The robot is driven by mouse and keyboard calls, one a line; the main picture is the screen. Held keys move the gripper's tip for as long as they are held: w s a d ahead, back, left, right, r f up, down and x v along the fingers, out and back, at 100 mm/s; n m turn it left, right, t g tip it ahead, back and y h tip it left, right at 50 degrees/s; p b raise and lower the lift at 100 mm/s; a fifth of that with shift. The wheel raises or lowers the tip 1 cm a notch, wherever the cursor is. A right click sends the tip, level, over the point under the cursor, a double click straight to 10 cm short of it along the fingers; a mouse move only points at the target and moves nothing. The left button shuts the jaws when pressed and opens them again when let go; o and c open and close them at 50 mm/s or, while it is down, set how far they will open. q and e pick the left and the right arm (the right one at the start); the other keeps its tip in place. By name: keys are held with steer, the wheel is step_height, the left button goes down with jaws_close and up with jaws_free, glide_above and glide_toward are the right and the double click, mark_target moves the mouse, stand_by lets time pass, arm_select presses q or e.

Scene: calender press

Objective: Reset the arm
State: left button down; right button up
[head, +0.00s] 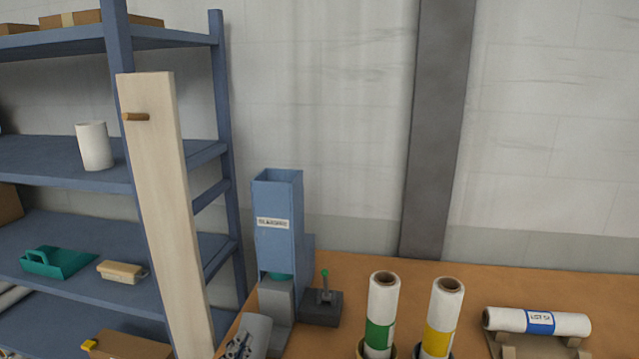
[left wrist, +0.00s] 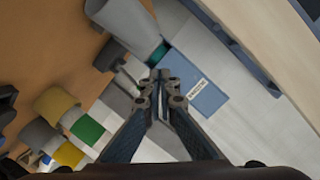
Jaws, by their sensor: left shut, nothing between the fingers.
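The dispenser also shows in that view (left wrist: 192,82), beyond the fingertips. My right gripper is in neither view.
On the brown table (head: 390,272) stand a dark box with a green-tipped lever (head: 322,306), a green-banded roll (head: 381,315) and a yellow-banded roll (head: 441,318). A blue-labelled roll (head: 540,322) lies on a cradle. A pale upright board (head: 165,210) stands before the blue shelf rack (head: 222,120).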

arm_select(q)
steer(key=s+a+f+n+g, duration=0.35)
steer(key=s+f+g, duration=0.25)
steer(key=s+f, duration=0.7)
steer(key=s+a+f+n+g, duration=0.3)
steer(key=s+f+n+g, duration=0.25)
steer(key=s+f, duration=0.8)
step_height(320, 180, down, 30)
steer(key=s+m+g+b, duration=0.1)
steer(key=s+g+b, duration=0.1)
steer(key=b, duration=0.3)
steer(key=s+a+f+g+b, duration=0.1)
steer(key=s+a+f+b, duration=0.2)
steer(key=s+f, duration=1.4)
step_height(320, 180, down, 3)
steer(key=shift+r+y+b, duration=0.2)
steer(key=shift+y+b, duration=0.2)
steer(key=shift+b, duration=0.2)
steer(key=shift+s, duration=0.1)
